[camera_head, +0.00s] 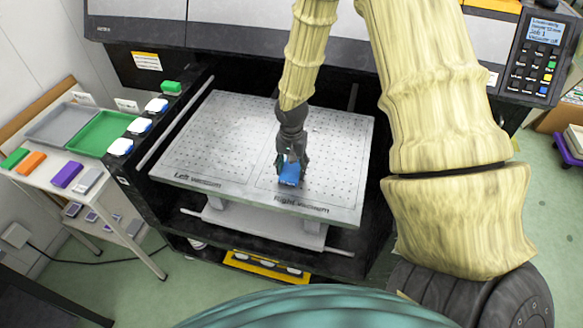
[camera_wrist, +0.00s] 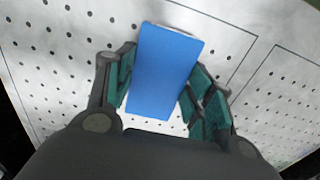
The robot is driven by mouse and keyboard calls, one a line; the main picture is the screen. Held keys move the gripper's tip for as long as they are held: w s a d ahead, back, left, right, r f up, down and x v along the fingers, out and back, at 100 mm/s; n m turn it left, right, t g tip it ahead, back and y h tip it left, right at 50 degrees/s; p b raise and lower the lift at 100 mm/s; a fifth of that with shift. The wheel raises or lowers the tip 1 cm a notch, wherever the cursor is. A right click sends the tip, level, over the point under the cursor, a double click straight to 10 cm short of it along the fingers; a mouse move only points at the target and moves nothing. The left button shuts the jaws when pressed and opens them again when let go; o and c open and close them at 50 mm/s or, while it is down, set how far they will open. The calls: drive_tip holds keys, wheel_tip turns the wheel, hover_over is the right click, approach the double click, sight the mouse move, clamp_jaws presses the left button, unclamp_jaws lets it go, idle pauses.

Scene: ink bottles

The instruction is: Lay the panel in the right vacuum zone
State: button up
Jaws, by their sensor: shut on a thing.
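A blue rectangular panel (camera_wrist: 163,75) is held between the green-padded fingers of my gripper (camera_wrist: 160,98). In the head view the panel (camera_head: 289,174) shows under my gripper (camera_head: 291,165), over the zone marked "Right vacuum" near its left part. The right vacuum zone (camera_head: 335,150) is an outlined, perforated area on the grey vacuum table (camera_head: 228,105). The left vacuum zone (camera_head: 208,150) beside it is bare. I cannot tell whether the panel touches the table surface.
A side bench at left carries a grey tray (camera_head: 62,122), a green tray (camera_head: 100,133) and several coloured blocks (camera_head: 67,175). White-topped bottles (camera_head: 139,125) line the table's left side. The printer body (camera_head: 230,38) stands behind, with a control panel (camera_head: 538,52) at right.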

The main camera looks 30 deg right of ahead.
sight(291, 169)
drive_tip(key=shift+f, duration=0.8)
drive_tip(key=shift+f, duration=0.15)
drive_tip(key=o, duration=1)
drive_tip(key=shift+o, duration=0.2)
drive_tip(key=shift+w+r, duration=0.1)
drive_tip(key=shift+r, duration=0.2)
wheel_tip(291, 169, up, 12)
drive_tip(key=b, duration=0.3)
